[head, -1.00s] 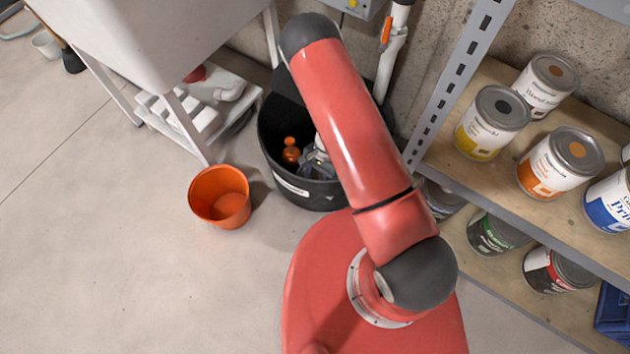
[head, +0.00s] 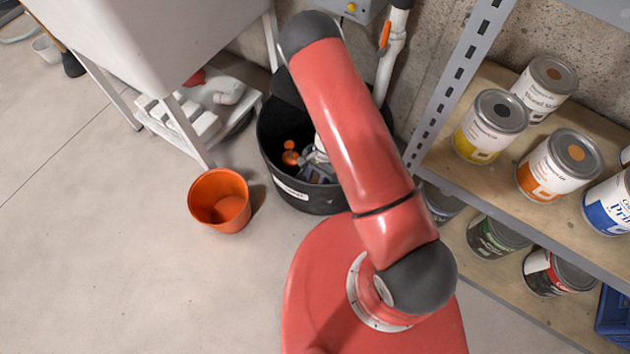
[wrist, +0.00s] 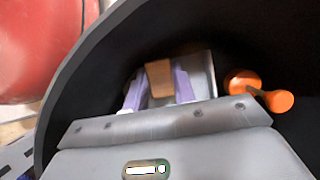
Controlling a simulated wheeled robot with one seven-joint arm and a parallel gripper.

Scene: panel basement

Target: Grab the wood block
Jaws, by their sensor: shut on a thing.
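A small brown wood block (wrist: 159,78) shows in the wrist view between the two pale purple fingers of my gripper (wrist: 160,90). The fingers are shut on it from both sides. In the head view my gripper (head: 317,168) is down inside the black tub (head: 308,197), largely covered by my red arm. The block cannot be made out in the head view.
An orange object (wrist: 245,84) lies in the tub to the right of my gripper. An orange bucket (head: 219,201) stands left of the tub. A sink (head: 150,45) on legs is behind left; a shelf with paint cans (head: 487,125) is at right.

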